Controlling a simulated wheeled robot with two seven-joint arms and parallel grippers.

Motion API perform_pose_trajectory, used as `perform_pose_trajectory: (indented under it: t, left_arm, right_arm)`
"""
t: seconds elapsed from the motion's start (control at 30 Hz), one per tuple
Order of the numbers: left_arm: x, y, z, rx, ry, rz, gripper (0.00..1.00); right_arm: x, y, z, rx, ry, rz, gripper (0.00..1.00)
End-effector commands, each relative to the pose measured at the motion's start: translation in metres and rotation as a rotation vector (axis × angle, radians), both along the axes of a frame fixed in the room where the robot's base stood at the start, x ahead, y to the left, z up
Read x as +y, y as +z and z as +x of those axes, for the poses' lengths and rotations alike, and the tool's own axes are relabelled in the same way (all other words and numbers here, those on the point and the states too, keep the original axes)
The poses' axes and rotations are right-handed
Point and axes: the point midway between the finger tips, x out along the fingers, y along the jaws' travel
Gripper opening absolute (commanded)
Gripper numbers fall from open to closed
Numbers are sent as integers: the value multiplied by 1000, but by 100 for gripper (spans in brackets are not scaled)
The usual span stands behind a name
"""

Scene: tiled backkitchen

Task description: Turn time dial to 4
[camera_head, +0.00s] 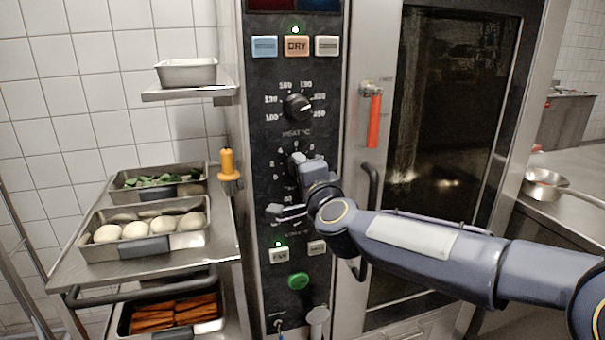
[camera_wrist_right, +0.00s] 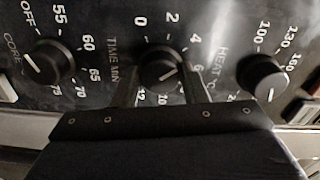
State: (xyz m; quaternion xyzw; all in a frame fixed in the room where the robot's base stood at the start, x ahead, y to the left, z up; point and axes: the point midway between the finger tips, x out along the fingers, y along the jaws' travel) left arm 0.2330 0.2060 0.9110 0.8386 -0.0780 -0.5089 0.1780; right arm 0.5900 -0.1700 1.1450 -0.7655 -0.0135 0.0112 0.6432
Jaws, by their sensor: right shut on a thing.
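The time dial (camera_wrist_right: 163,66) is a black round knob on the dark control panel, with the numbers 0 to 12 around it. My right gripper (camera_wrist_right: 160,78) is shut on it, one finger on each side of the knob. The exact number its pointer faces is hard to tell. In the head view my right gripper (camera_head: 300,168) reaches the panel from the right and hides most of the time dial. My left gripper is not in view.
The heat dial (camera_head: 299,107) is above and the core dial (camera_wrist_right: 45,63) below the time dial. A red-handled oven latch (camera_head: 374,118) and dark oven door (camera_head: 455,120) are to the right. A steel cart (camera_head: 205,262) with food trays stands left.

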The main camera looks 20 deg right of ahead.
Motion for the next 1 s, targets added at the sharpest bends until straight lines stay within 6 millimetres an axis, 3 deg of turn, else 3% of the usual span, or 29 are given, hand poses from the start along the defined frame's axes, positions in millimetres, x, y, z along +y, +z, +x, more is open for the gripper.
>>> perform_pose_trajectory:
  t: [0.2,0.23,0.4,0.73,1.0]
  left_arm:
    - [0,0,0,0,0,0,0]
    - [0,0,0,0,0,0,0]
    - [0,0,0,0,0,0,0]
    - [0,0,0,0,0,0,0]
    - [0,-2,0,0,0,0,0]
  right_arm:
    - [-2,5,1,-9,-6,0,17]
    - [-2,5,1,-9,-6,0,41]
    - [-2,3,1,-7,-5,-1,61]
    - [-1,2,-4,-4,-2,-1,61]
    - [-3,2,-47,-5,-2,-1,61]
